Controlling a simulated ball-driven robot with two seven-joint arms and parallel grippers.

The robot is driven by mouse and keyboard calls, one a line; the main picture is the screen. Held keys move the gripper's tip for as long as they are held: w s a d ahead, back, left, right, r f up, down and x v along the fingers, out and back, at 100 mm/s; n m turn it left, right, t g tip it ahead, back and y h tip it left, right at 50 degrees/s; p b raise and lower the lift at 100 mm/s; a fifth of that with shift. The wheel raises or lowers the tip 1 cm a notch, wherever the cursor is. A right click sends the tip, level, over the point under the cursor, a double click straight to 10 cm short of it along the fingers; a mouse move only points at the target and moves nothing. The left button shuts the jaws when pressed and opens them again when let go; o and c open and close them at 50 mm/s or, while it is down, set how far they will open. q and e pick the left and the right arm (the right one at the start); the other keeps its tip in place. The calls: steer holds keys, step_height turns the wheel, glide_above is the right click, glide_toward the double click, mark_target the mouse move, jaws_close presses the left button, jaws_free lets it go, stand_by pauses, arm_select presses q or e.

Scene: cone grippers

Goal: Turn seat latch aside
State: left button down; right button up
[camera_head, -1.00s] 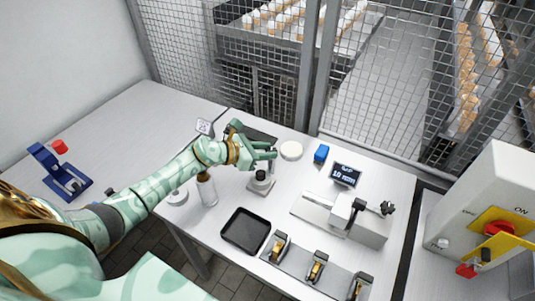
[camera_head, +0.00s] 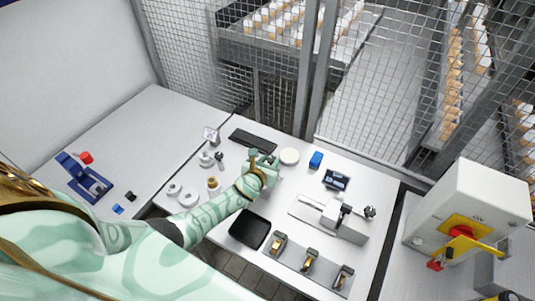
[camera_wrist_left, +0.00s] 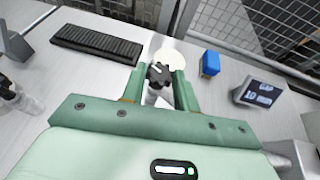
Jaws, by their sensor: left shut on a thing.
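My left gripper (camera_head: 262,163) is low over the middle of the bench, at the small upright fixture. In the left wrist view, a dark lobed knob (camera_wrist_left: 158,77) on a light post sits between the two green fingers (camera_wrist_left: 155,84), and the gripper is shut on it. The knob looks like the seat latch, but its name cannot be confirmed. The gripper and arm hide most of the fixture in the head view. My right gripper is not in view.
A black tray (camera_head: 250,229) and several clamps (camera_head: 310,260) lie in front. A slide device (camera_head: 332,216) is right. White round pieces (camera_head: 188,197) are left.

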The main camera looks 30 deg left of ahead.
arm_select(q)
steer(key=shift+w+d+r+n+y, duration=0.1)
steer(key=shift+d+r+n+y, duration=0.05)
steer(key=shift+n+y, duration=0.4)
steer(key=shift+d+n+g+y, duration=0.15)
steer(key=shift+n+g+y, duration=0.15)
steer(key=shift+n+y, duration=0.55)
steer(key=shift+w+d+n+g+y+b, duration=0.15)
steer(key=shift+n+g+y+b, duration=0.65)
steer(key=shift+n+y, duration=0.65)
steer(key=shift+y, duration=0.25)
steer(key=c, duration=1.1)
jaws_free()
steer(key=shift+o, duration=0.2)
